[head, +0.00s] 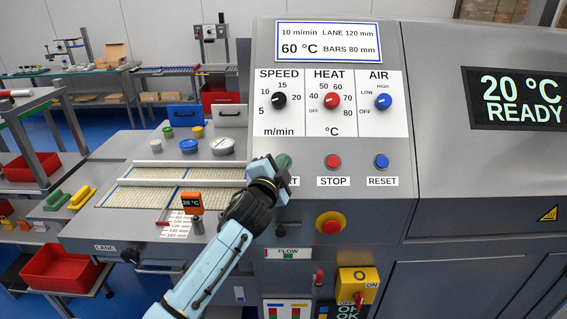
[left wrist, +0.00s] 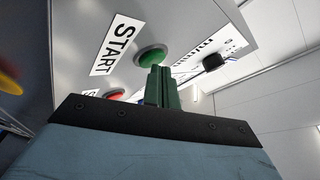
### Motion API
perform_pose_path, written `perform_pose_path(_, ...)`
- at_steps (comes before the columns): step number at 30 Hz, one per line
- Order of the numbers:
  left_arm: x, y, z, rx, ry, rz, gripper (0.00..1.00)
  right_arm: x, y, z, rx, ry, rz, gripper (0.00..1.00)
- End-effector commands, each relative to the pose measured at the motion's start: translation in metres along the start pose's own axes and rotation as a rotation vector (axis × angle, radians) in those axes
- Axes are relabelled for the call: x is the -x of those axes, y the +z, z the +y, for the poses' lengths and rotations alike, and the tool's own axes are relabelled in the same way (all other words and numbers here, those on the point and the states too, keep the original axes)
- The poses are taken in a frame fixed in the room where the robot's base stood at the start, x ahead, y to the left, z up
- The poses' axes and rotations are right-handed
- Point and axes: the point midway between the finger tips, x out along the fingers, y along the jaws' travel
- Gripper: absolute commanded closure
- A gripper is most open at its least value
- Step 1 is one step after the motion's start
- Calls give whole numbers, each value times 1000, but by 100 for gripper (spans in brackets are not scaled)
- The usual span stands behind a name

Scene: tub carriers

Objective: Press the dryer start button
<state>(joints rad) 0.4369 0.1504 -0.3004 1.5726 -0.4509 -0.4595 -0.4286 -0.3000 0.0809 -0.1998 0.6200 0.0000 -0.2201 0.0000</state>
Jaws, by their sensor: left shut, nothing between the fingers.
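The green start button (head: 283,160) is on the dryer's sloped panel, left of the red STOP button (head: 333,162) and blue RESET button (head: 381,161). My left gripper (head: 268,168) is at the START label, covering part of it. In the left wrist view the left gripper's fingers (left wrist: 162,86) are together and empty, their tips at the lower edge of the green button (left wrist: 151,56). I cannot tell whether they touch it. The dryer display (head: 521,99) reads 20 °C READY. My right gripper is not in view.
Above the buttons are the speed knob (head: 279,100), heat knob (head: 332,100) and air knob (head: 383,102). Below is a red-and-yellow emergency stop (head: 330,223). The mesh lane (head: 150,198) with an orange 30 °C tag (head: 192,203) lies to the left.

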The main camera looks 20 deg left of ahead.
Motion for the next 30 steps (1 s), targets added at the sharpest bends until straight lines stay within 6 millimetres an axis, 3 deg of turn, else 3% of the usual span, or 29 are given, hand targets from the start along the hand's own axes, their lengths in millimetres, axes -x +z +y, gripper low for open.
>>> perform_pose_path(20, -4, 3, 2, 0, 0, -1, 100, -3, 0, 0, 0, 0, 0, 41)
perform_pose_path(30, 3, -2, -3, 0, 0, -2, 100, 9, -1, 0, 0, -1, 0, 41)
